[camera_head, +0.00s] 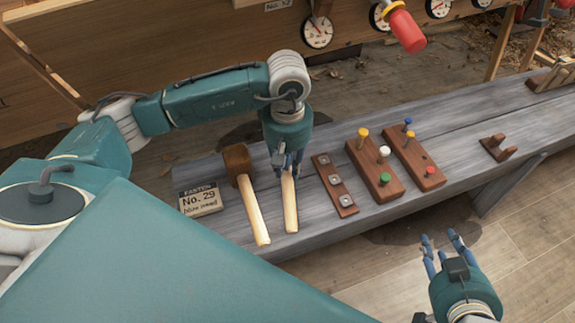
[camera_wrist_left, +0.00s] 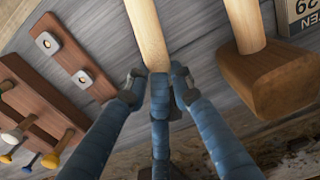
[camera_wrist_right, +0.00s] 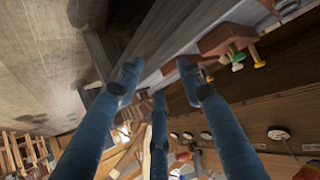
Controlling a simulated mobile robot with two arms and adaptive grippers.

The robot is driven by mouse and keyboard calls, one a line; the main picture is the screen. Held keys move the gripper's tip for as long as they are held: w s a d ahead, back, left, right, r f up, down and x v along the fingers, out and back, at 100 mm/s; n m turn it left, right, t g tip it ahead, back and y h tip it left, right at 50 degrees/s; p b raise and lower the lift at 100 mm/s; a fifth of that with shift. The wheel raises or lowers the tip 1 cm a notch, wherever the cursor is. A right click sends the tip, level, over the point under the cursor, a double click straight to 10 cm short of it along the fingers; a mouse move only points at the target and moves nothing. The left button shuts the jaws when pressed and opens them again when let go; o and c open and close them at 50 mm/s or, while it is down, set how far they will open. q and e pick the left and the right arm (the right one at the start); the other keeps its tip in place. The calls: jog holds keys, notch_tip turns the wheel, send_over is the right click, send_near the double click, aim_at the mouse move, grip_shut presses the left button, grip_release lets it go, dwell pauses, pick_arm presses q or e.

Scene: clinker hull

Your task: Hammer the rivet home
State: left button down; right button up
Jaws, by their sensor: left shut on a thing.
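My left gripper (camera_head: 287,167) is shut on a pale wooden handle (camera_head: 291,210) on the bench; it also shows between the fingers in the left wrist view (camera_wrist_left: 148,38). The far end of this tool is hidden by the gripper. A mallet (camera_head: 237,159) with a brown wooden head lies just left of it. A brown block (camera_head: 363,163) bears yellow, white and green rivets. Another block bears a blue rivet (camera_head: 408,122), a yellow one and a red one (camera_head: 431,170). A card (camera_head: 199,198) reads "FASTEN No. 29", with a smaller line starting "blue". My right gripper (camera_head: 446,245) is open and empty, off the bench's front.
A strip with square metal plates (camera_head: 333,184) lies between the handle and the rivet blocks. Behind is a planked hull with dials (camera_head: 318,32) and a red, yellow-collared object (camera_head: 406,30).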

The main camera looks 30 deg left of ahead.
pick_arm(q)
jog(key=shift+f, duration=0.15)
jog(key=shift+f+b, duration=0.2)
jog(key=shift+b, duration=0.25)
pick_arm(e)
jog(key=w+r+t, duration=0.1)
jog(key=r, duration=0.1)
jog(key=w+a+r+t, duration=0.1)
jog(key=w+r, duration=0.1)
jog(key=shift+w+a+r+t+y, duration=0.2)
jog(key=shift+r+t+y, duration=0.1)
jog(key=shift+t+y, duration=0.1)
dwell(0.6)
jog(key=shift+r, duration=0.1)
pick_arm(q)
jog(key=shift+f, duration=0.15)
pick_arm(e)
jog(key=shift+w+a+r, duration=0.2)
jog(key=shift+w+r, duration=0.05)
jog(key=shift+r, duration=0.25)
jog(key=shift+r+t, duration=0.25)
jog(key=shift+t, duration=0.05)
